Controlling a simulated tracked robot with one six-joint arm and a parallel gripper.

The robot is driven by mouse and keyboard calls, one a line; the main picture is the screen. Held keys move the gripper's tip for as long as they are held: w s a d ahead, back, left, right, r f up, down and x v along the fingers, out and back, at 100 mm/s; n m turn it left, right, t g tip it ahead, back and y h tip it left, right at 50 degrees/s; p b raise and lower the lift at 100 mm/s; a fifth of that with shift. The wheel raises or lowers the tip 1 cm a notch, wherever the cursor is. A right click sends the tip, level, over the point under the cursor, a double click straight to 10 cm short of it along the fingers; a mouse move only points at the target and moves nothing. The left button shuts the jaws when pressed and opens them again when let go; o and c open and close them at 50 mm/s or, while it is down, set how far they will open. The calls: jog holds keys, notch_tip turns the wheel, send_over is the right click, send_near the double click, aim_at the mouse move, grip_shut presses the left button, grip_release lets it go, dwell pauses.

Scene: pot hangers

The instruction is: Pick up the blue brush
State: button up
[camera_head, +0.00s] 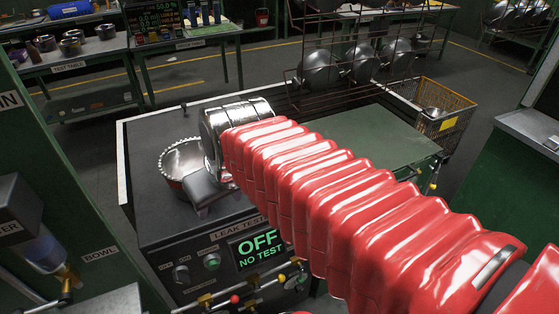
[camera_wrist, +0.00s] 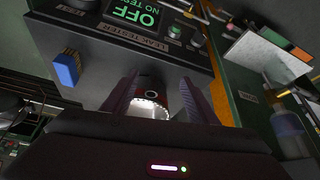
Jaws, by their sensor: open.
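The blue brush (camera_wrist: 67,68), a small blue block with a brownish edge, shows at the left of the wrist view. It appears to lie on the dark top of the leak tester. I cannot make it out in the head view, where my arm covers part of that top. My gripper (camera_wrist: 156,90) is open, with its two dark fingers apart and the brush outside them, to the left. In the head view my gripper (camera_head: 205,196) is over the front left of the tester top, beside a metal bowl.
The red-sided metal bowl (camera_head: 181,160) is close to my gripper and shows between the fingers in the wrist view (camera_wrist: 153,108). The leak tester panel (camera_head: 258,247) reads OFF, NO TEST. A rack with pots (camera_head: 361,62) and a wire basket (camera_head: 443,105) stand behind.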

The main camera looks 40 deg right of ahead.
jog(key=w+d+m, duration=0.1)
jog(key=w+d, duration=0.2)
jog(key=d, duration=0.9)
jog(key=w+d+m+g, duration=0.1)
jog(key=w+d, duration=0.3)
jog(key=d, duration=0.9)
jog(key=shift+h, duration=0.4)
jog(key=x, duration=0.8)
jog(key=shift+d+f, duration=0.1)
jog(key=shift+f, duration=0.15)
jog(key=shift+w, duration=0.1)
jog(key=shift+x, duration=2.6)
jog(key=shift+w+d+r, duration=0.1)
jog(key=shift+w+d, duration=0.1)
